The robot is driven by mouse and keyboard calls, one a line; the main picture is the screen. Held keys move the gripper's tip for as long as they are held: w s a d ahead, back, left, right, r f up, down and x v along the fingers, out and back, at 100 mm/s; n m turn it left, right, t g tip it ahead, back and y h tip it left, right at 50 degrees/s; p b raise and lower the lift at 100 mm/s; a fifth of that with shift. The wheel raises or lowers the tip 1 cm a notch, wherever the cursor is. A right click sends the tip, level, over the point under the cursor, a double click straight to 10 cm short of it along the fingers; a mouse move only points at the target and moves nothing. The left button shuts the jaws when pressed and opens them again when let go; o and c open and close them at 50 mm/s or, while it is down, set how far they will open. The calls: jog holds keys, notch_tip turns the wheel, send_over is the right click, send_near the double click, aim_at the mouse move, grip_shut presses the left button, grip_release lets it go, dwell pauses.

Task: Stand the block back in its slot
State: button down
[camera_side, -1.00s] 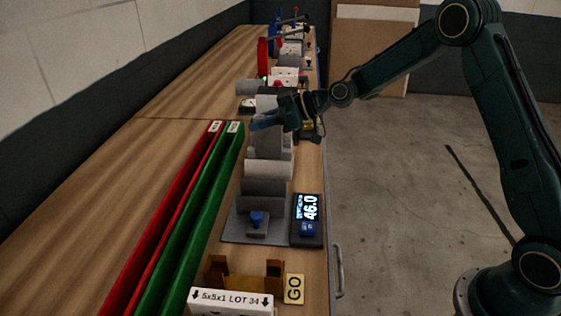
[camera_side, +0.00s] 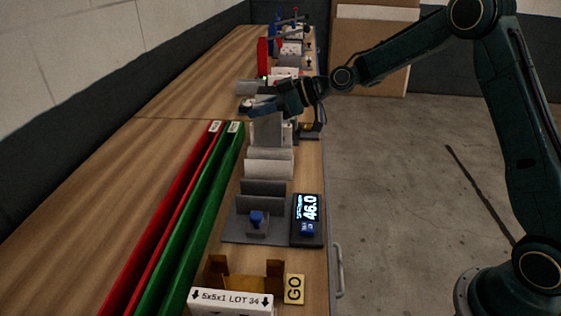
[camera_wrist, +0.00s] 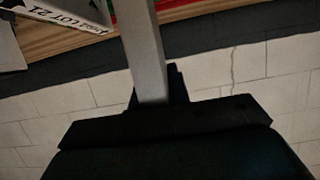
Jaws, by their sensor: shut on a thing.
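My gripper (camera_side: 262,107) is over the row of grey blocks in the side view, with its bluish fingers pointing left. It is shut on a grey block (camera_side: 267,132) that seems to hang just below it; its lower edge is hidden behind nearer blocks. In the wrist view, a flat light-grey bar (camera_wrist: 146,50), apparently the block edge-on, runs up from the dark gripper. I cannot pick out an empty slot for it from these views.
Nearer stand a pale block (camera_side: 268,163), a grey upright plate (camera_side: 262,195) and a display reading 46.0 (camera_side: 308,212). Red (camera_side: 165,220) and green (camera_side: 190,215) troughs lie left. A brown fixture (camera_side: 245,275) with a lot label is in front. More tools stand behind.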

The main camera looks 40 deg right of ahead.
aim_at(262, 120)
jog(key=shift+r, duration=0.65)
jog(key=shift+w+a+r, duration=0.1)
jog(key=shift+r, duration=0.4)
notch_tip(262, 120, up, 15)
jog(key=m+t+h, duration=0.3)
jog(key=m+h, duration=0.2)
jog(key=shift+n+y, duration=0.3)
jog(key=shift+y, duration=0.1)
jog(key=f, duration=1.5)
jog(key=shift+w+d+f, duration=0.1)
jog(key=shift+d+f, duration=0.25)
jog(key=shift+f, duration=2.1)
jog(key=shift+f, duration=0.35)
